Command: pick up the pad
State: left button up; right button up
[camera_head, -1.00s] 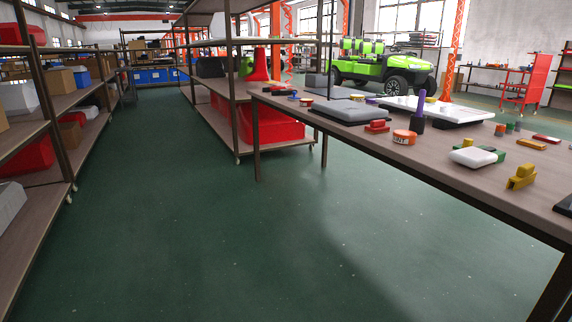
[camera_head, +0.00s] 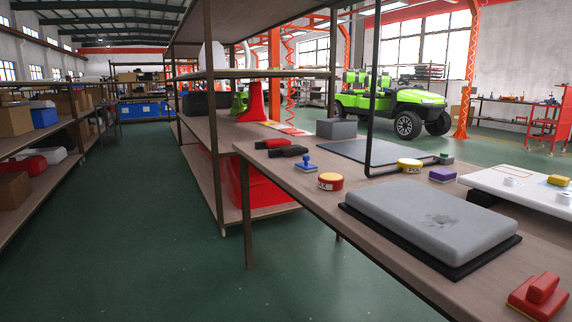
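A thick grey pad-like slab (camera_head: 432,221) with rounded corners lies flat on a thin black base on the brown table (camera_head: 346,256). A darker mark shows on its top. A flat dark grey sheet (camera_head: 378,151) lies farther back on the same table; I cannot tell which of these the task calls the pad. Neither of my grippers is in view.
Around the slab are a red block (camera_head: 540,296), a red-and-yellow tin (camera_head: 330,181), a yellow tin (camera_head: 409,165), a purple block (camera_head: 442,174) and a white board (camera_head: 530,188). A dark post stands at the table. Shelves (camera_head: 214,150) stand behind; green floor is clear at left.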

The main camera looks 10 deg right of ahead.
aim_at(305, 166)
jog(key=i, duration=0.5)
jog(key=i+j, duration=0.15)
jog(key=i, duration=0.4)
jog(key=l+z, duration=0.05)
